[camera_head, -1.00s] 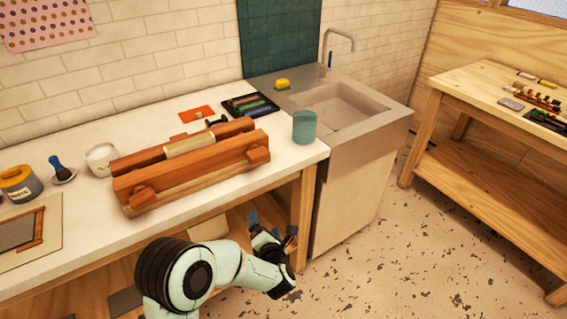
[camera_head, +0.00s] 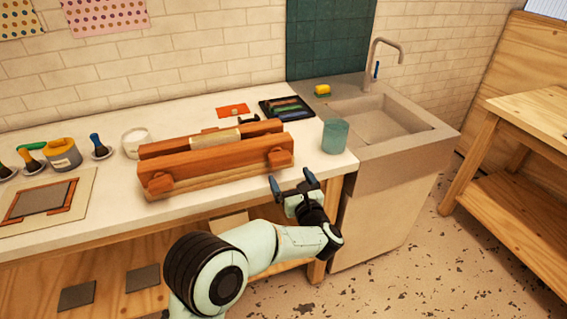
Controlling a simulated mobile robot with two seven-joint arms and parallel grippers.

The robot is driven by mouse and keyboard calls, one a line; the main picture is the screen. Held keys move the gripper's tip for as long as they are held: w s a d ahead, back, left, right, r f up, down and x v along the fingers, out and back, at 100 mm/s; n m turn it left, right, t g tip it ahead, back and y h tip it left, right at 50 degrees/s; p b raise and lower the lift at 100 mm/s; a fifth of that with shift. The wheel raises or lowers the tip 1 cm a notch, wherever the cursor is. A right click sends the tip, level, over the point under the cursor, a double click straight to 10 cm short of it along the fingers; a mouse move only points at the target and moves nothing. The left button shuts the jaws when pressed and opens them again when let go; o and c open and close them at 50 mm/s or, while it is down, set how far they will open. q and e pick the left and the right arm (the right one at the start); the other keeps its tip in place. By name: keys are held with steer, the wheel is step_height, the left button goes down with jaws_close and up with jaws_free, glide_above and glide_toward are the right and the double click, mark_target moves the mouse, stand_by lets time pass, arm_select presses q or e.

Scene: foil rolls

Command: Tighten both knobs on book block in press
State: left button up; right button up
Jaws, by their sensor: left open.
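The wooden press (camera_head: 215,162) lies on the white counter, its two orange-brown beams running left to right. The pale book block (camera_head: 216,138) is between the beams, its top edge showing. The left knob (camera_head: 160,184) and the right knob (camera_head: 280,157) are on the front beam's face. My left gripper (camera_head: 292,184) is open and empty, in front of the counter's edge and a little below the right knob, apart from it. My right gripper is not in view.
A teal cup (camera_head: 335,136) stands right of the press, near the sink (camera_head: 385,120). A dark tray (camera_head: 287,108) and an orange card (camera_head: 232,110) lie behind the press. Brushes and a jar (camera_head: 64,155) stand at left. The counter front (camera_head: 110,215) is clear.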

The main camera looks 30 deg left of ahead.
mark_target(282, 163)
arm_select(q)
steer(key=p+x, duration=0.1)
steer(key=x, duration=0.6)
steer(key=c, duration=1)
